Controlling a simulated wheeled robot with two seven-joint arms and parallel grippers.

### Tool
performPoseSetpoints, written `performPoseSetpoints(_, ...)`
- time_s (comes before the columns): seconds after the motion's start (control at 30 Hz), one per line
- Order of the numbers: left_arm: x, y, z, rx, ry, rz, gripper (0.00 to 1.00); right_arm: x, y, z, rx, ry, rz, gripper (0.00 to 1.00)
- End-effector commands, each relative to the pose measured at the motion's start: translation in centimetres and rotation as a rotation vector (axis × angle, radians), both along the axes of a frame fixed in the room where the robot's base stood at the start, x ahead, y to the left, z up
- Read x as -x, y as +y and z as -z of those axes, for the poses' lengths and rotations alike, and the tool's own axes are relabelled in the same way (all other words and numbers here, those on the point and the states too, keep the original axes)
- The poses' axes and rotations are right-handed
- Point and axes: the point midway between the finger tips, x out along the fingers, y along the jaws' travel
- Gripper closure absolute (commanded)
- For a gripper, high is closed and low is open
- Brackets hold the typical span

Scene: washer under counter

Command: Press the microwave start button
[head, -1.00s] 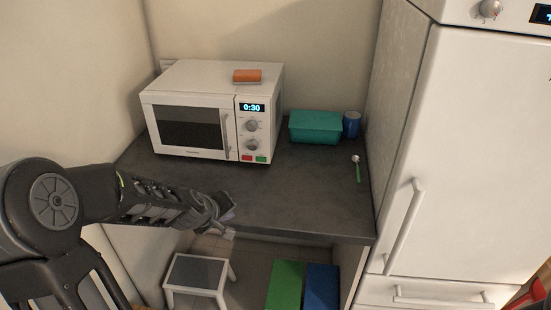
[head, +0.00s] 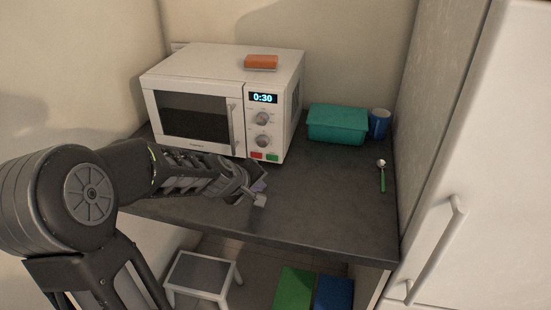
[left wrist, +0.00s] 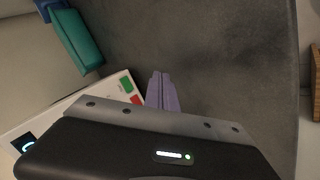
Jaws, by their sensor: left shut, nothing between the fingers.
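The white microwave (head: 195,62) stands on the dark counter with its door closed and its display (head: 263,98) reading 0:30. Below its two knobs are a red button (head: 257,155) and a green button (head: 273,157). Both buttons also show in the left wrist view, the green one (left wrist: 126,85) and the red one (left wrist: 137,99). My left gripper (head: 262,198) is shut and empty, over the counter in front of the microwave and apart from the buttons. Its purple-grey fingers (left wrist: 161,92) lie together in the left wrist view. My right gripper is not in view.
An orange item (head: 261,62) lies on top of the microwave. A teal box (head: 337,124), a blue cup (head: 379,124) and a green-handled spoon (head: 382,178) are to the right on the counter (head: 320,205). A stool (head: 202,273) stands below. A white cabinet (head: 480,150) is at right.

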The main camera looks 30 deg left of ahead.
Motion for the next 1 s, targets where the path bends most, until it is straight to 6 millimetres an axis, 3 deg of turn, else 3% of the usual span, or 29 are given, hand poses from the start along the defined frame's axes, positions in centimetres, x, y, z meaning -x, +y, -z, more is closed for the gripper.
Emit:
performPoseSetpoints(0.37,-1.0,0.3,-0.2,0.000,0.001,0.001,1.00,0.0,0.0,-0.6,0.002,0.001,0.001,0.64)
performPoseSetpoints(1.0,-7.8,2.7,-0.2,0.000,0.001,0.003,1.00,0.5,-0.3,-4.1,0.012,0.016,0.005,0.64)
